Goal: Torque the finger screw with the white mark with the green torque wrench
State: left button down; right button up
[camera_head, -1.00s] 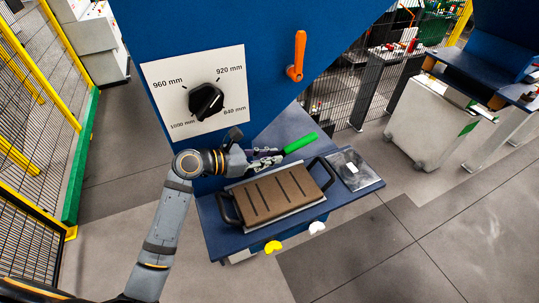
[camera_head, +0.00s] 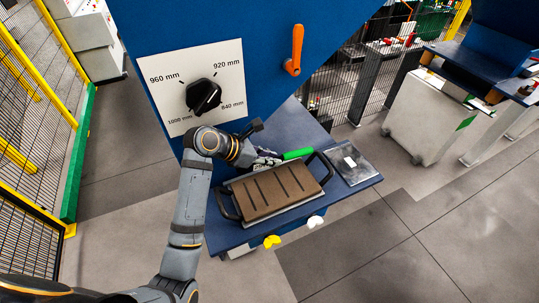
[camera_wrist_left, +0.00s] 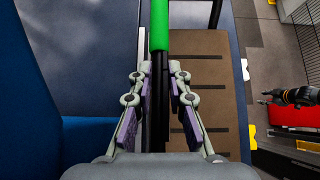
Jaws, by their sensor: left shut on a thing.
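The green torque wrench shows its green handle (camera_head: 298,153) behind the brown ribbed plate (camera_head: 275,190) on the blue table. My left gripper (camera_head: 268,158) is shut on its dark shaft. In the left wrist view the fingers (camera_wrist_left: 158,78) close around the shaft, with the green handle (camera_wrist_left: 159,25) pointing up the picture. A white finger knob (camera_head: 315,221) and a yellow finger knob (camera_head: 271,241) sit along the table's front edge. A dark gripper (camera_wrist_left: 265,97), seemingly my right one, shows small at the right of the wrist view; its jaws are unclear.
The blue machine panel with a black dial (camera_head: 203,96) and an orange lever (camera_head: 297,50) rises behind the table. A grey flat plate (camera_head: 350,164) lies at the table's right. Yellow fencing (camera_head: 45,110) stands left. Floor in front is free.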

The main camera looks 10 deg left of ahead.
dwell(0.4)
pick_arm(q)
jog(key=shift+s+d, duration=0.4)
jog(key=shift+s, duration=0.05)
jog(key=shift+a+r+t+h, duration=0.15)
jog(key=shift+r+t+h, duration=0.15)
jog(key=shift+r+h, duration=0.1)
jog(key=shift+s+a+r+t+h, duration=0.15)
jog(key=shift+r+t+h, duration=0.35)
jog(key=shift+r+h, duration=0.3)
